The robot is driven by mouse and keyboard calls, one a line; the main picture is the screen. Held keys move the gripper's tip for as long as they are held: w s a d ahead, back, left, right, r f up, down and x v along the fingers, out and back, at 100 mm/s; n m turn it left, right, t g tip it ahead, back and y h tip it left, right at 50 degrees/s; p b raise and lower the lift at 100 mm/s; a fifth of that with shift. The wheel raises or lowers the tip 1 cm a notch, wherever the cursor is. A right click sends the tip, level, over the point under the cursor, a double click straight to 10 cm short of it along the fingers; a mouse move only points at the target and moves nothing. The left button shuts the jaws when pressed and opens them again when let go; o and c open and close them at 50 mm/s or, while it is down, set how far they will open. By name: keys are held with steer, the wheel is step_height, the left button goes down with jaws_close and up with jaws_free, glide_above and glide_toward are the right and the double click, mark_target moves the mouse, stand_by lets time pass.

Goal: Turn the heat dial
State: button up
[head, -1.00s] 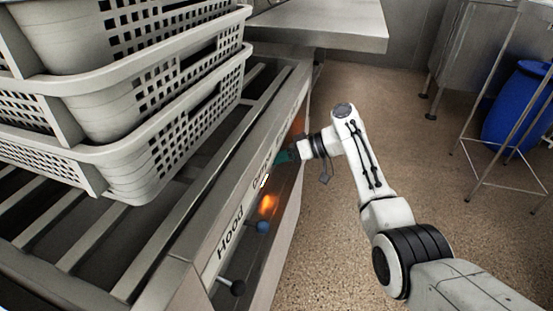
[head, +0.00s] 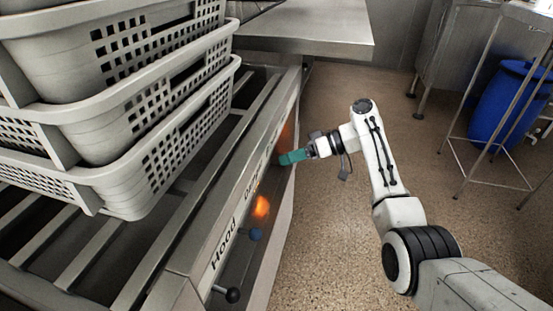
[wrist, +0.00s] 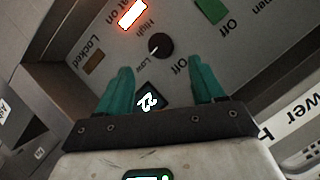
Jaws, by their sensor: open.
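The heat dial (wrist: 160,46) is a small round black knob with a white pointer line, on a grey panel between the words High and Low. It shows in the wrist view, a little beyond and between my fingertips. My gripper (wrist: 161,76) has two teal fingers, spread apart with nothing between them. In the head view my gripper (head: 291,157) is at the front side of the long machine panel, and the dial cannot be made out there. I see no contact between the fingers and the dial.
On the panel, a lit white-and-red switch (wrist: 132,13) and a green switch (wrist: 210,8) flank the dial. A dark-knobbed lever (head: 232,294) and a blue-knobbed one (head: 255,234) stick out below. Stacked perforated baskets (head: 150,185) stand left.

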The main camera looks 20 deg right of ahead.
steer(key=shift+v, duration=1.6)
steer(key=s+a+f+m+g+h, duration=0.1)
steer(key=s+a+f+h, duration=0.2)
steer(key=s+f, duration=0.55)
steer(key=s+a+f+m+g+h, duration=0.1)
steer(key=s+a+f+m+h, duration=0.1)
steer(key=s+f, duration=0.7)
steer(key=s+f+m+g+h, duration=0.1)
steer(key=s+f+h, duration=0.15)
steer(key=s, duration=0.65)
steer(key=s+f+m+g+h, duration=0.1)
steer(key=s+f+h, duration=0.15)
steer(key=s, duration=0.65)
steer(key=s+d+r+m+h, duration=0.1)
steer(key=s+d+r, duration=0.1)
steer(key=s, duration=0.4)
steer(key=s+d+r+h, duration=0.1)
steer(key=s+r+h, duration=0.1)
steer(key=s, duration=0.3)
step_height(320, 180, up, 26)
steer(key=p, duration=2.6)
steer(key=shift+w+f+y+p, duration=0.15)
steer(key=shift+w+y+p, duration=0.15)
steer(key=shift+p, duration=0.1)
